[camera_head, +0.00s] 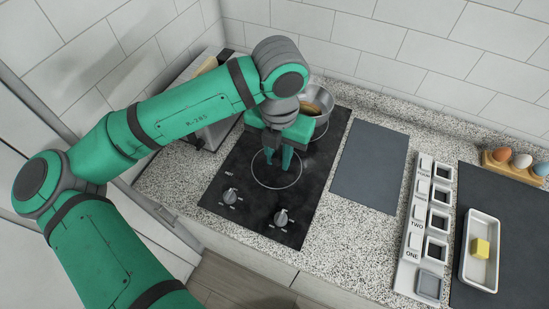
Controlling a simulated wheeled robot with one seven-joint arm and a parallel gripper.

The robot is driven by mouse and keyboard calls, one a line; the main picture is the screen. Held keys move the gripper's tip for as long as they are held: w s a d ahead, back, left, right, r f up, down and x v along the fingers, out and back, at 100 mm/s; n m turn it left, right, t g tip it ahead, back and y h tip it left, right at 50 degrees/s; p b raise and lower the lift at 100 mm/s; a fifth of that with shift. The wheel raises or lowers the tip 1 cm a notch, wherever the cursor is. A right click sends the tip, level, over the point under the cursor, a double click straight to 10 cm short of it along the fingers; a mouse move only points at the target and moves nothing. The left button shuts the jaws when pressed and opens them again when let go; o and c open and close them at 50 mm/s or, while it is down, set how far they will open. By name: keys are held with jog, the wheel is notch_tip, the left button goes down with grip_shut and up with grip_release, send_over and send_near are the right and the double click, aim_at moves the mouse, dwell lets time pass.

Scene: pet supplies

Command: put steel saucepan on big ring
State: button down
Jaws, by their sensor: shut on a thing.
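The steel saucepan (324,119) is at the back of the black hob (243,171), partly hidden behind my gripper and wrist. Something brown shows inside its rim. My gripper (279,162) points down over the front part of the hob, in front of the saucepan. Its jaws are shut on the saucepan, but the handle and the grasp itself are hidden. A pale ring (277,187) is marked on the hob below my fingers. Other rings are mostly covered, so I cannot compare their sizes.
Two knobs (281,217) stand at the hob's front. A dark grey mat (369,166) lies bare to the right. Further right are a white labelled strip of compartments (411,242), a white tray (468,266) with a yellow block (480,248), and egg-like items (522,161) in a wooden holder.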

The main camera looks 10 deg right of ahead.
jog(key=shift+w+a+f, duration=0.1)
jog(key=shift+w+f, duration=0.65)
jog(key=shift+f, duration=0.6)
jog(key=shift+w+a+f, duration=0.1)
jog(key=shift+w+f, duration=0.7)
jog(key=shift+f, duration=0.6)
jog(key=shift+w+a+f, duration=0.1)
jog(key=shift+w+f, duration=0.65)
jog(key=shift+f, duration=0.6)
jog(key=shift+s+d, duration=0.1)
jog(key=shift+d, duration=0.05)
jog(key=c, duration=1.5)
grip_release()
jog(key=shift+s, duration=0.1)
jog(key=shift+c, duration=0.2)
jog(key=shift+a, duration=0.25)
notch_tip(320, 180, up, 12)
jog(key=shift+s, duration=0.1)
